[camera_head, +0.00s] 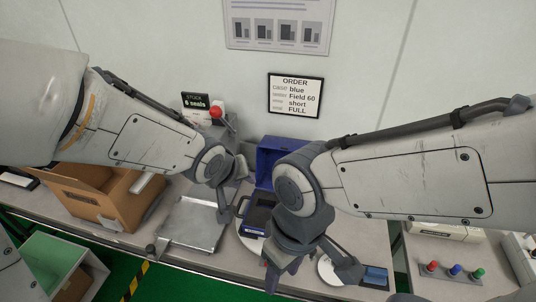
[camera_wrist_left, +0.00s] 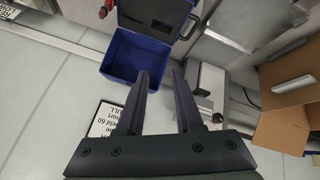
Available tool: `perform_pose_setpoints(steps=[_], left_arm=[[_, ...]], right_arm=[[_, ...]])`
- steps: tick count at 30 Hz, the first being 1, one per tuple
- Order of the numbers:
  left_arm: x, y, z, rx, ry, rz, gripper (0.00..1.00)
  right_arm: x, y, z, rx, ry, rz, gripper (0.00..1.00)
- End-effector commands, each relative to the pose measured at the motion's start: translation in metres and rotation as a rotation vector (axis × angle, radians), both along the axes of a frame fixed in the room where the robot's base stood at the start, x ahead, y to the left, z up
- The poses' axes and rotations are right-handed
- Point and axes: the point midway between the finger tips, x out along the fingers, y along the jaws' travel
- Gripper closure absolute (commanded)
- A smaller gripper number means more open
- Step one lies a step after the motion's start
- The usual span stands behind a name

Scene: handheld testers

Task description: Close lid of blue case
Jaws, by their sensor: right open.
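The blue case has its lid (camera_head: 278,155) standing open towards the wall, partly hidden by my right arm. Its base (camera_head: 256,212) lies on the bench with a dark insert or device in it. In the left wrist view the hollow blue lid (camera_wrist_left: 135,58) lies beyond my fingers and the base (camera_wrist_left: 155,12) is at the top edge. My left gripper (camera_wrist_left: 160,72) is open, with nothing between its fingers; its fingertips appear near the lid, but contact cannot be told. My right gripper (camera_head: 312,274) is open and empty, in front of and right of the case.
A metal tray (camera_head: 192,222) and an open cardboard box (camera_head: 112,198) lie left of the case. A seal dispenser (camera_head: 222,120) stands behind them. An order card (camera_head: 295,95) hangs on the wall. A dark-screened device (camera_head: 375,275) and coloured buttons (camera_head: 455,270) are at right.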

Motion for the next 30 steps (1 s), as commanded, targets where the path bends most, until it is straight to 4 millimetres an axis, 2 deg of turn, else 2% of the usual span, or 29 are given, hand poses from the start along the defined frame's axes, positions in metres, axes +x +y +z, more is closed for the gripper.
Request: perform_pose_setpoints(steps=[1,3,6,9,12,16,23,30], left_arm=[[0.033,-0.001,-0.029,-0.105,-0.047,0.089,0.65],[0.074,-0.004,-0.041,-0.285,-0.112,0.198,0.65],[0.116,-0.009,-0.055,-0.555,-0.146,0.295,0.65],[0.14,-0.011,-0.065,-0.795,-0.128,0.344,0.65],[0.152,-0.012,-0.071,-0.977,-0.084,0.366,0.65],[0.158,-0.012,-0.072,-1.112,-0.036,0.375,0.65],[0.174,-0.027,-0.075,-1.153,-0.018,0.373,0.65],[0.207,-0.056,-0.084,-1.15,-0.02,0.373,0.65]], right_arm=[[0.0,0.0,-0.029,0.0,0.0,0.0,0.5],[0.0,0.0,-0.048,0.0,0.0,0.0,0.5],[0.0,0.0,-0.07,0.0,0.0,0.001,0.5],[0.0,0.0,-0.087,0.0,0.0,0.001,0.5],[0.0,0.0,-0.098,0.0,0.0,0.001,0.5],[0.0,0.0,-0.104,0.001,-0.001,0.001,0.5],[0.0,0.0,-0.102,0.001,-0.001,0.001,0.5],[0.0,0.0,-0.1,0.001,-0.001,0.001,0.5]])
